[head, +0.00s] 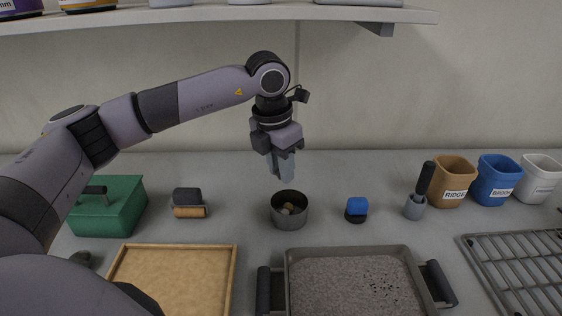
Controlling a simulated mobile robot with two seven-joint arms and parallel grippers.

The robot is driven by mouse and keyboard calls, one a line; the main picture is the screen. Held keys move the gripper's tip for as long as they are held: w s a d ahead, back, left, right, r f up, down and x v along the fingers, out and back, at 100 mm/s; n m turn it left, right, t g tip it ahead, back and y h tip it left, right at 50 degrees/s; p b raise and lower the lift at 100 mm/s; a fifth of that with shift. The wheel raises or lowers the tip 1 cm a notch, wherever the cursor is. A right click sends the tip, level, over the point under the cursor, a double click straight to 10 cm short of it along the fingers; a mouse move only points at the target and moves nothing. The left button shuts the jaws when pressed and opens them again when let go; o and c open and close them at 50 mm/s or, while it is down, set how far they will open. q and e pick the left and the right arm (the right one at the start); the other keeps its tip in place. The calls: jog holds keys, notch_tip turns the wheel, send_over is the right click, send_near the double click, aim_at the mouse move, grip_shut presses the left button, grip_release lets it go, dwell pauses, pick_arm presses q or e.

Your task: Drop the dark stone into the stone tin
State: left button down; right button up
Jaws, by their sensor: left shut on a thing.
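The stone tin (290,217) is a small round dark-metal tin standing open on the worktop, with several small pale and brownish stones visible inside. My left gripper (284,172) points down just above the tin's back rim, slightly left of its middle. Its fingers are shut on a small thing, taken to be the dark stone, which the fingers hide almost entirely. The fingertips are above the tin, apart from it. My right gripper does not show.
A blue-topped dark object (357,207) and a grey holder with a black-handled tool (415,207) stand right of the tin. A soil tray (290,277) and a wooden tray (232,270) lie in front. A green box (122,212) stands left. A shelf (240,14) hangs above.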

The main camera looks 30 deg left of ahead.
pick_arm(q)
jog(key=shift+f, duration=0.1)
jog(key=c, duration=0.8)
grip_release()
jog(key=r, duration=0.4)
jog(key=s+r, duration=0.1)
jog(key=r, duration=0.2)
jog(key=shift+a, duration=0.15)
jog(key=shift+s, duration=0.1)
